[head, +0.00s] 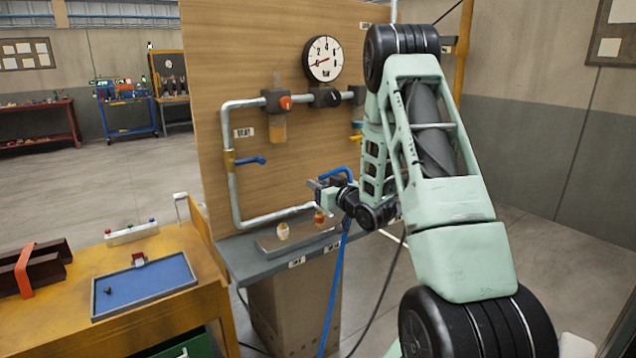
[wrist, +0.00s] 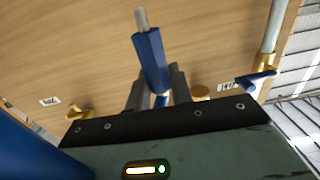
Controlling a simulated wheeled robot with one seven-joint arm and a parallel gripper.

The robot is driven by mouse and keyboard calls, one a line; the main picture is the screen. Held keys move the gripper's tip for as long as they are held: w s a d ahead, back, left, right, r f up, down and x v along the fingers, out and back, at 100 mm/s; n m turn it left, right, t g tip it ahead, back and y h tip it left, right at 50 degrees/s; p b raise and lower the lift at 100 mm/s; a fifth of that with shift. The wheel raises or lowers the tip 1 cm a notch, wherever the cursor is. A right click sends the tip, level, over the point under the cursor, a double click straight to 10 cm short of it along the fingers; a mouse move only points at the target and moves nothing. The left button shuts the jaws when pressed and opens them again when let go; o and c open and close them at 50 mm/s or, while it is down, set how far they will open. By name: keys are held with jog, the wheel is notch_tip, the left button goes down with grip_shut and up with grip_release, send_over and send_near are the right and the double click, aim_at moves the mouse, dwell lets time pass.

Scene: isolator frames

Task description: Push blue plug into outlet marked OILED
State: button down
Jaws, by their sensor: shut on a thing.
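My gripper (wrist: 157,85) is shut on the blue plug (wrist: 150,62), which stands between the two grey fingers in the wrist view. Its grey metal tip (wrist: 141,19) points away from my gripper toward the wooden panel (wrist: 80,50). In the head view my gripper (head: 318,192) is in front of the panel's lower part, above the grey shelf. A blue hose (head: 337,285) hangs down from it. Brass fittings (wrist: 80,113) (wrist: 200,92) show in the wrist view with white labels (wrist: 50,101) (wrist: 228,86) beside them. The label words are too small to read, so I cannot tell which outlet is OILED.
Grey pipes (head: 232,190), a round gauge (head: 322,59) and a blue valve handle (head: 250,160) are on the panel. A grey block with small round items (head: 283,231) lies on the shelf (head: 240,258). An orange bench (head: 190,245) with a blue tray (head: 145,287) stands left.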

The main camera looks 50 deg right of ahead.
jog(key=shift+f+b, duration=0.3)
jog(key=shift+f, duration=0.15)
jog(key=shift+r, duration=0.1)
jog(key=shift+b, duration=0.35)
dwell(0.4)
jog(key=shift+f+b, duration=1.3)
jog(key=shift+f, duration=0.1)
jog(key=shift+s, duration=0.1)
dwell(0.5)
jog(key=c, duration=1.2)
grip_release()
jog(key=shift+o, duration=0.2)
